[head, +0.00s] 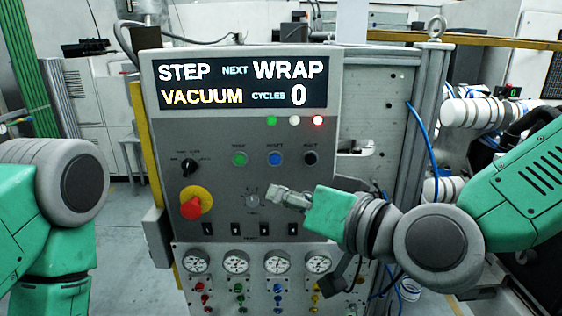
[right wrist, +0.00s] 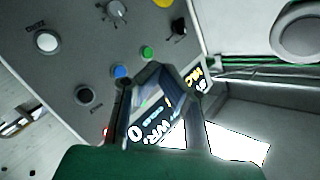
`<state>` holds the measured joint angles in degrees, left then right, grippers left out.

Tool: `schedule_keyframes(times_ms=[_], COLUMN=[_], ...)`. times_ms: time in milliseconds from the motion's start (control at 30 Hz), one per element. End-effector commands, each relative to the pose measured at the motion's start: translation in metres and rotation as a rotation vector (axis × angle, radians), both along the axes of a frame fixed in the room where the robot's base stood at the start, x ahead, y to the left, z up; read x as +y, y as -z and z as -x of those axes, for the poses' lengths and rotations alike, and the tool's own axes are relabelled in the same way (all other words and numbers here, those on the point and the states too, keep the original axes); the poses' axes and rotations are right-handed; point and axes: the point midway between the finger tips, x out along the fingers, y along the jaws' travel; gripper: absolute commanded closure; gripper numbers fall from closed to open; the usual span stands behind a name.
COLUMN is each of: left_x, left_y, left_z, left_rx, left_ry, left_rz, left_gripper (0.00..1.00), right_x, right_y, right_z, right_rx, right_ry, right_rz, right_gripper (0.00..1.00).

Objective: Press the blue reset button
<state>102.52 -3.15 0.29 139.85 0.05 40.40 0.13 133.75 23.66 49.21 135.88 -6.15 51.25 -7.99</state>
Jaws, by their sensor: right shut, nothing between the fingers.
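The blue reset button (head: 275,158) is on the grey control panel (head: 330,190), between a green button (head: 239,158) and a black button (head: 311,157). My right gripper (head: 277,194) is shut and empty, in front of the panel below the blue button in the head view. A gap shows between it and the button in the picture. In the right wrist view the blue button (right wrist: 119,72) shows beside the gripper (right wrist: 157,72), partly overlapped by a finger. My left arm is at the left edge of the head view; its gripper is out of view.
A red emergency knob on a yellow base (head: 195,203) sticks out left of my right gripper. A rotary dial (head: 252,195) is close to the gripper's tip. Small switches and several gauges (head: 235,262) are lower. The display (head: 245,83) reads STEP, NEXT WRAP, VACUUM, CYCLES 0.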

Motion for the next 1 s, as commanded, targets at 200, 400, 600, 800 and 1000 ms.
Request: schedule_keyframes(times_ms=[200, 400, 600, 800, 1000], left_x=[0.000, 0.000, 0.000, 0.000, 0.000], left_y=[-0.001, -0.002, -0.002, 0.000, 0.000], left_z=[0.000, 0.000, 0.000, 0.000, 0.000], left_rx=[0.000, 0.000, 0.000, 0.000, 0.000], left_ry=[0.000, -0.001, -0.001, 0.000, 0.000], left_rz=[0.000, 0.000, 0.000, 0.000, 0.000], left_gripper=[0.58, 0.58, 0.58, 0.58, 0.58], right_x=[0.002, -0.001, -0.003, 0.000, 0.002], right_y=[0.000, 0.000, 0.001, 0.001, 0.000], right_z=[-0.011, -0.039, -0.065, -0.082, -0.087], right_rx=[0.000, 0.001, 0.000, 0.000, 0.001], right_ry=[0.000, 0.002, 0.001, -0.001, -0.001], right_rz=[0.002, -0.001, -0.003, 0.000, 0.002], right_gripper=[1.00, 1.00, 1.00, 1.00, 1.00])
